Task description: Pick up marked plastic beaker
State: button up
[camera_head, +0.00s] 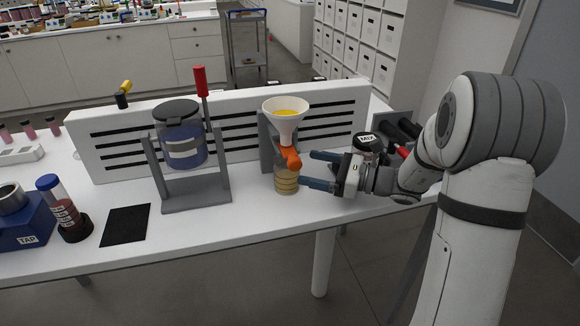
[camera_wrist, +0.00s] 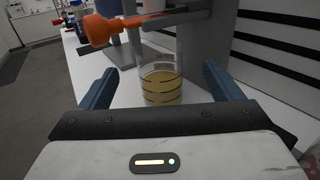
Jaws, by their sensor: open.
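The marked plastic beaker (camera_head: 286,181) stands upright on the white table under the funnel, with yellowish contents and dark marking lines. It also shows in the wrist view (camera_wrist: 161,82), clear at the top and ahead of my gripper. My gripper (camera_head: 308,168) is open and level, to the right of the beaker. In the wrist view, the blue fingers of my gripper (camera_wrist: 158,88) stand apart, one on each side of the beaker, with gaps visible. The head view does not show clearly how far the fingertips reach around it.
A white funnel (camera_head: 286,117) with yellow contents and an orange valve (camera_head: 291,159) sit on a grey stand above the beaker. A slotted white panel (camera_head: 115,150) runs behind. A blue jar (camera_head: 183,143) in a grey frame stands left. A jar labelled MIX (camera_head: 367,146) is behind my gripper.

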aim_at(275, 159)
jog(key=x, duration=0.7)
jog(key=shift+w+a+r, duration=0.1)
jog(key=shift+a+r, duration=0.15)
jog(key=shift+a, duration=0.1)
jog(key=shift+c, duration=0.6)
jog(key=c, duration=1.1)
